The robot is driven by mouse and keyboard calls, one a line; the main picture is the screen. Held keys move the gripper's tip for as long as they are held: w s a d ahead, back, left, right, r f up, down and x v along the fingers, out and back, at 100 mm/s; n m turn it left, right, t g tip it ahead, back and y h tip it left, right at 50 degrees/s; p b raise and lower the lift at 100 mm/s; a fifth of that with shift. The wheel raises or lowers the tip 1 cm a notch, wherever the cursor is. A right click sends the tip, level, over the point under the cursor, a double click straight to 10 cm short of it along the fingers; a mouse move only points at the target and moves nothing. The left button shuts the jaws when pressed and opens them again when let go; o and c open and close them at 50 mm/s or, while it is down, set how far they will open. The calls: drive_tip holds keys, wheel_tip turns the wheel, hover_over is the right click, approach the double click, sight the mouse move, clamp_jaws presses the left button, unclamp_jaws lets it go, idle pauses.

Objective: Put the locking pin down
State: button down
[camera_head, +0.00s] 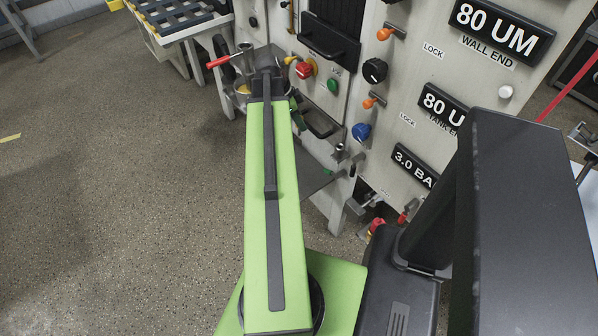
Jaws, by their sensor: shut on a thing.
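My gripper (247,60) is at the far end of my green arm, in front of the left part of the machine panel. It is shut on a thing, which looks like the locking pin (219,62). The pin has a red grip that sticks out to the left and a metal part that runs to the right toward the jaws. My dark wrist hides part of the jaws and of what is below them.
The machine panel (425,75) carries knobs, orange levers, a red button (304,70) and dark handles close to my wrist. A grated table (178,20) stands at the upper left. A grey shelf (313,172) juts out below the panel. The speckled floor at left is clear.

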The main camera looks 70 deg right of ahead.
wheel_tip(320, 180, down, 24)
drive_tip(key=b, duration=2.1)
drive_tip(key=shift+r+b, duration=0.25)
drive_tip(key=shift+b, duration=0.15)
drive_tip(key=shift+r, duration=0.2)
drive_tip(key=shift+f, duration=0.15)
drive_tip(key=c, duration=1.6)
unclamp_jaws()
drive_tip(key=o, duration=0.4)
drive_tip(key=shift+r+p, duration=0.4)
drive_tip(key=shift+p, duration=0.05)
drive_tip(key=p+v, duration=1)
drive_tip(key=v, duration=0.1)
drive_tip(key=shift+w+a+r, duration=0.1)
drive_tip(key=shift+w+r, duration=0.05)
drive_tip(key=shift+r, duration=0.05)
